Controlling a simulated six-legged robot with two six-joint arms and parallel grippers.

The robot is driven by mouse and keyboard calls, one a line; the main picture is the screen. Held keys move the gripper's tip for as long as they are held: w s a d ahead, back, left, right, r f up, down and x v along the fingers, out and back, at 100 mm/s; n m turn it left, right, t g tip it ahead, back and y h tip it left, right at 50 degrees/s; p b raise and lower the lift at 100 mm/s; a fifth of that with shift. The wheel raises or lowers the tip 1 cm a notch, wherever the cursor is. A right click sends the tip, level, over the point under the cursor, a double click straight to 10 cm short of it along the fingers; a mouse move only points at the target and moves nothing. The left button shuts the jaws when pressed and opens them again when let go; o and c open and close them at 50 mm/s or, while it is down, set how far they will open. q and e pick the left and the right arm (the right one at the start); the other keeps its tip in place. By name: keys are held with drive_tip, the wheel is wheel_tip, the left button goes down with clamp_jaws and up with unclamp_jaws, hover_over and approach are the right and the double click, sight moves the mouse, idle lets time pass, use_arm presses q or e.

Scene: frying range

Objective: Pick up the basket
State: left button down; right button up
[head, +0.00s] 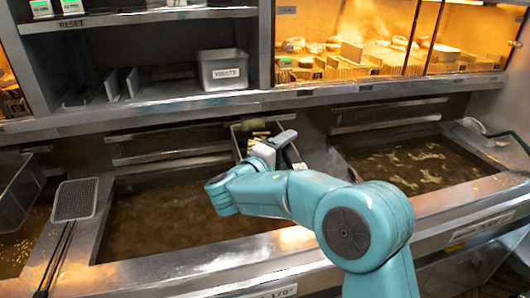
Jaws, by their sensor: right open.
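A dark metal basket (238,139) stands at the back between two oil vats, with some pale yellow pieces visible in it. My right arm reaches in from the lower right, and my right gripper (274,147) is at the front of this basket, overlapping it in the picture. Its jaws are open. The gripper hides much of the basket, and I cannot tell whether it touches it or where the handle is. My left gripper is not in view.
Oil vats lie left (170,215) and right (415,163). A flat mesh skimmer (75,199) rests at the left, near another dark basket (17,190). A wire strainer (508,140) sits at the far right. A shelf with a metal bin (224,70) hangs above.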

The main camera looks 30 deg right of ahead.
drive_tip(key=shift+w+f, duration=0.1)
drive_tip(key=shift+w, duration=0.15)
drive_tip(key=shift+s+d, duration=0.1)
clamp_jaws()
idle(1.2)
